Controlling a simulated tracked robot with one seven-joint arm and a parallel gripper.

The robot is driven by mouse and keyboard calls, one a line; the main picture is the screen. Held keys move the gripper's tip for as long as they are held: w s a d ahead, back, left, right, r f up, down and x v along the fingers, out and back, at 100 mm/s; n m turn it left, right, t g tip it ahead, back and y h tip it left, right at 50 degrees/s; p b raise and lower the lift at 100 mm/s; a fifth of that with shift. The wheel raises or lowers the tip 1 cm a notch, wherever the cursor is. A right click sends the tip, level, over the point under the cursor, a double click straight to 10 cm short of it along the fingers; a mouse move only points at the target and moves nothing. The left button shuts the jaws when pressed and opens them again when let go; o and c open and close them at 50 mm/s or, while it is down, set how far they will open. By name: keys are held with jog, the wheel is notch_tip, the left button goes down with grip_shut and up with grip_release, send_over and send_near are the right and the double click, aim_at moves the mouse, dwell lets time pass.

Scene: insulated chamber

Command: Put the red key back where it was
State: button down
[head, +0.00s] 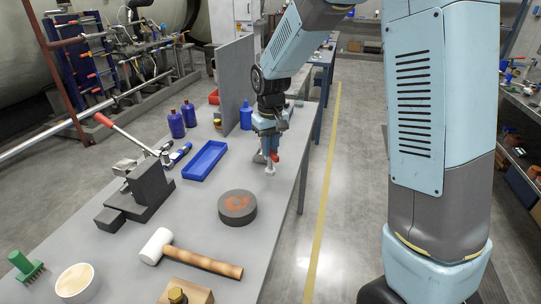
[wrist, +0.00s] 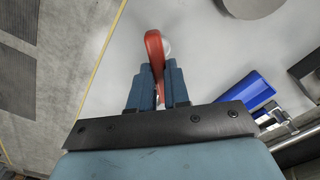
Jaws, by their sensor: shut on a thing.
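My gripper (head: 268,148) is over the right edge of the grey table, pointing down, with its fingers shut on the red key (head: 276,155). In the wrist view, the red key (wrist: 154,48) sticks out beyond the two blue fingers of my gripper (wrist: 157,78); its lower part is hidden between them. A small pale post-like piece (head: 270,169) shows just below the gripper. A whitish rounded piece (wrist: 167,47) shows beside the key in the wrist view. I cannot tell whether the key touches it or the table.
A blue tray (head: 205,160) lies left of the gripper. A round grey block (head: 237,207) and a mallet (head: 190,253) lie nearer. Blue bottles (head: 176,124) and an upright grey panel (head: 236,85) stand farther back.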

jog(key=shift+w+f, duration=0.15)
jog(key=shift+f, duration=1.5)
jog(key=c, duration=1.1)
grip_release()
jog(key=shift+f, duration=0.1)
notch_tip(320, 180, up, 12)
jog(key=shift+r, duration=0.2)
